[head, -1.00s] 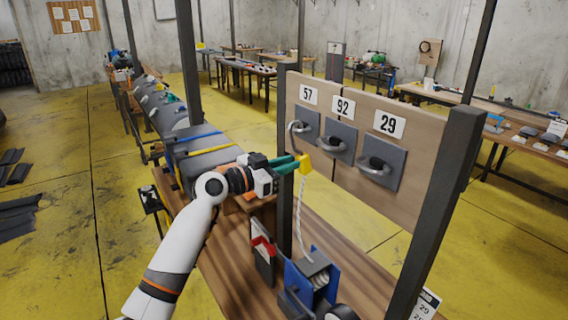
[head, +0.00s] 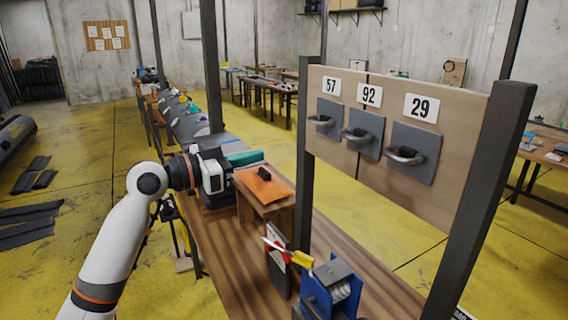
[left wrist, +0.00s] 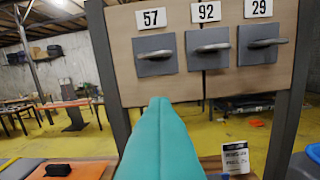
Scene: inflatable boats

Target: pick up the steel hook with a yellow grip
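A yellow grip (head: 302,258), which I take to be that of the steel hook, is low beside the blue winch (head: 330,288) in the head view. A thin pale piece runs from it toward the upright board on its left; the hook's shape is too small to make out. My left gripper (head: 246,158) is higher and farther back, to the left of the grip and clear of it. Its teal fingers lie together with nothing between them in the left wrist view (left wrist: 160,102). The hook is not visible in that view. My right gripper is out of view.
A panel (head: 440,160) with metal handles, numbered 57, 92 and 29, stands between dark posts at right. A small wooden stand with an orange mat (head: 264,184) and a black object is below my left gripper. The wooden bench (head: 230,250) is clear at front left.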

